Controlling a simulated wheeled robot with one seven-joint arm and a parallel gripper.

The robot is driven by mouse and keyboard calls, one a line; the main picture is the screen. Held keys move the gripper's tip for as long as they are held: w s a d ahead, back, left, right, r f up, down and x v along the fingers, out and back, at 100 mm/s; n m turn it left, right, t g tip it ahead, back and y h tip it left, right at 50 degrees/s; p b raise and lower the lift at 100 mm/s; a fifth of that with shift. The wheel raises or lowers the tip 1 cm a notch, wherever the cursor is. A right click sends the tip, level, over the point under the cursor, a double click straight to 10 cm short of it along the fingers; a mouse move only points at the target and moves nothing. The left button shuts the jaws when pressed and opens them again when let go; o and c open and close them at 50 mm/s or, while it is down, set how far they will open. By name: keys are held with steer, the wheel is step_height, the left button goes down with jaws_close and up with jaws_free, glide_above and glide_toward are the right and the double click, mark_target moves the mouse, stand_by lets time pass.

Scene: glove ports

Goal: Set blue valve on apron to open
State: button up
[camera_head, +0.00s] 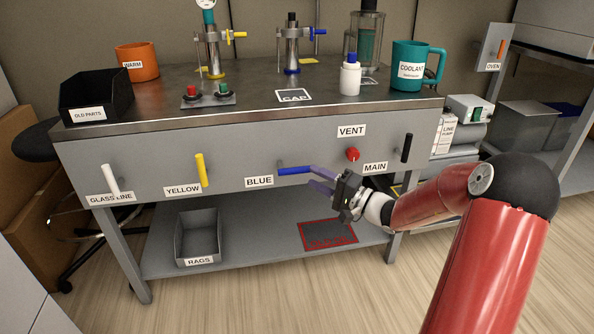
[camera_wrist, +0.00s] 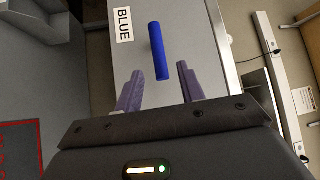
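The blue valve handle (camera_head: 294,170) lies horizontal on the grey apron (camera_head: 225,165), to the right of and above the BLUE label (camera_head: 259,181). My gripper (camera_head: 315,177) is just right of the handle, its purple fingers pointing left toward it. In the wrist view the blue handle (camera_wrist: 157,45) lies ahead, with its near end between the fingertips of my gripper (camera_wrist: 159,72). The fingers are apart, with gaps on both sides of the handle. I cannot tell whether the handle is at fingertip depth.
The yellow handle (camera_head: 201,170), white handle (camera_head: 111,179) and black handle (camera_head: 407,147) stand near upright on the same apron. A red VENT button (camera_head: 352,154) sits just above my gripper. Below are a shelf (camera_head: 270,240) and a RAGS bin (camera_head: 198,238).

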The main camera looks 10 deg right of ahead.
mark_target(304, 172)
steer(key=x, duration=0.5)
steer(key=shift+w+a, duration=0.2)
steer(key=shift+a, duration=0.1)
jaws_close()
